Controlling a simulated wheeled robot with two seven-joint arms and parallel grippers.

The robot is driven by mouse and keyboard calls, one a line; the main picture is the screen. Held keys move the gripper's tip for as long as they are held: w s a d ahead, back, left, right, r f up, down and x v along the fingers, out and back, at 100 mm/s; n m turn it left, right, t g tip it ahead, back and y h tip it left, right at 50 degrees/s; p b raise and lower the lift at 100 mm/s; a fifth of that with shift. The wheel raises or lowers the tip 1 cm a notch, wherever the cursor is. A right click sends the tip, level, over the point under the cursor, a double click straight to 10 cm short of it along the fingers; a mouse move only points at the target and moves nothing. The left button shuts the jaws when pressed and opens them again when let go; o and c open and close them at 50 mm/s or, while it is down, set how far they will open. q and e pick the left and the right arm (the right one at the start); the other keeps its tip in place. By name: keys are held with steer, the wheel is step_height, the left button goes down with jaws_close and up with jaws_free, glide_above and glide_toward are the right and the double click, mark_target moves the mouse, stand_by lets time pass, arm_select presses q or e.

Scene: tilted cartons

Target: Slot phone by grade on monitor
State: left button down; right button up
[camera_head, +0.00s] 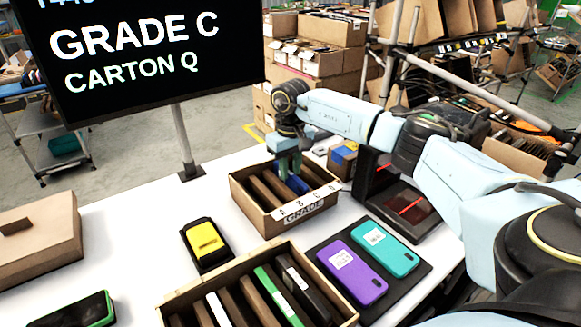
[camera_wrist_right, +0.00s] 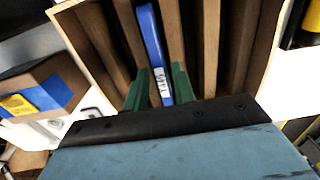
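The monitor (camera_head: 140,50) reads "GRADE C, CARTON Q". A small carton (camera_head: 245,201) with A, B, C, D marks and a GRADE label stands on the white table. My right gripper (camera_head: 290,165) points down into it. In the right wrist view a blue phone (camera_wrist_right: 151,40) with a white label stands on edge between dividers. My green fingertips (camera_wrist_right: 160,88) lie against both its sides and appear shut on it. The phone also shows low in the carton in the head view (camera_head: 297,184). I cannot tell its slot surely; its lower end is hidden. My left gripper is out of view.
A purple phone (camera_head: 352,272) and a teal phone (camera_head: 384,248) lie on a dark mat right of a front carton (camera_head: 335,308) with several upright items. A yellow-faced device (camera_head: 205,240) lies left of the GRADE carton. A closed brown box (camera_head: 40,240) is far left. A scanner stand (camera_head: 405,207) is right.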

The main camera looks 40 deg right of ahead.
steer(key=shift+o, duration=1.1)
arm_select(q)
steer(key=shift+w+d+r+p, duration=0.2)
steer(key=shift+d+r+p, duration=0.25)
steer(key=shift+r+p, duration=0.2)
arm_select(e)
step_height(320, 180, up, 13)
steer(key=shift+r, duration=0.2)
